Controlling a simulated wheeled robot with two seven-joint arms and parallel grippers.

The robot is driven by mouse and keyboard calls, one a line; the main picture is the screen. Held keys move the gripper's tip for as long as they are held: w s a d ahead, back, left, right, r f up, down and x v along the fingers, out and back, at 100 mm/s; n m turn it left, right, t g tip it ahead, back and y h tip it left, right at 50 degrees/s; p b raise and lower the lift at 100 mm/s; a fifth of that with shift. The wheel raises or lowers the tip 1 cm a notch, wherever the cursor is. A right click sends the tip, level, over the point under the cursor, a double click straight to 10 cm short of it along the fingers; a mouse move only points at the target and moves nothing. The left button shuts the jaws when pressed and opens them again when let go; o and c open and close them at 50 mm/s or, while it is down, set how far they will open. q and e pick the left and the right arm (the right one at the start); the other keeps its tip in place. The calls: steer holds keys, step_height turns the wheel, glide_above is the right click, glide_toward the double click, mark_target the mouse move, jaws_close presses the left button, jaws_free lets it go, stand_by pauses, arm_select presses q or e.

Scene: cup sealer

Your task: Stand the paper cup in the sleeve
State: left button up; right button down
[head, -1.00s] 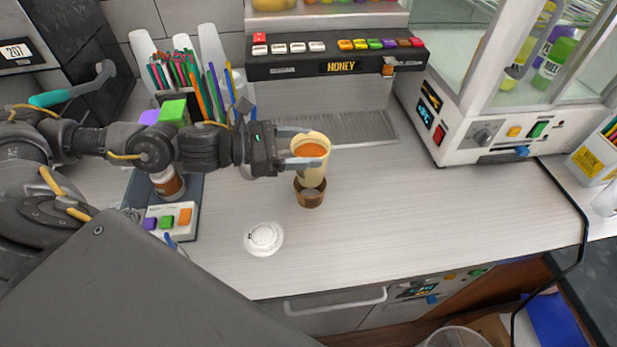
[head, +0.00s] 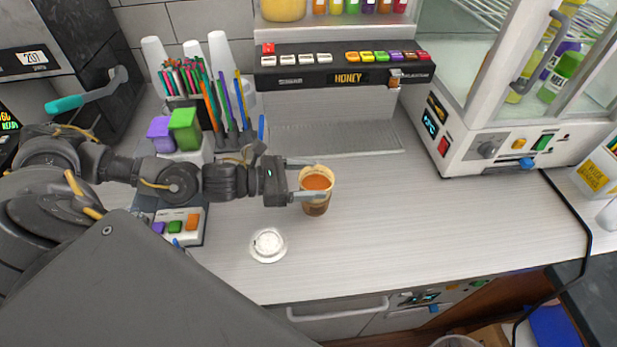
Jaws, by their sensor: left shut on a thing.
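The pale paper cup (head: 318,172) holds an orange-brown drink and stands about upright. My left gripper (head: 314,181) reaches in from the left and is shut on the cup, one finger on the far side and one on the near side. The brown sleeve (head: 315,210) is directly below, around the lower part of the cup. The near finger and the cup hide much of the sleeve, so I cannot tell whether the cup is fully seated. My right gripper is not in view.
A white lid (head: 268,245) lies on the counter (head: 430,230) in front of the gripper. The honey dispenser (head: 345,78) is behind, with a drip tray (head: 335,138). A white machine (head: 490,145) stands at the right. The counter right of the cup is clear.

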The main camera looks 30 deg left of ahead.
arm_select(q)
steer(key=shift+f+b, duration=0.4)
steer(key=shift+b, duration=0.05)
steer(key=o, duration=1.5)
steer(key=shift+r, duration=0.1)
steer(key=shift+r+p, duration=0.35)
steer(key=shift+p, duration=0.2)
steer(key=shift+s+a+f, duration=0.1)
steer(key=shift+s+a, duration=0.05)
steer(key=shift+a, duration=0.1)
steer(key=b+v, duration=0.5)
steer(key=v, duration=0.6)
steer(key=shift+s+r, duration=0.2)
steer(key=shift+r, duration=0.1)
steer(key=shift+a, duration=0.1)
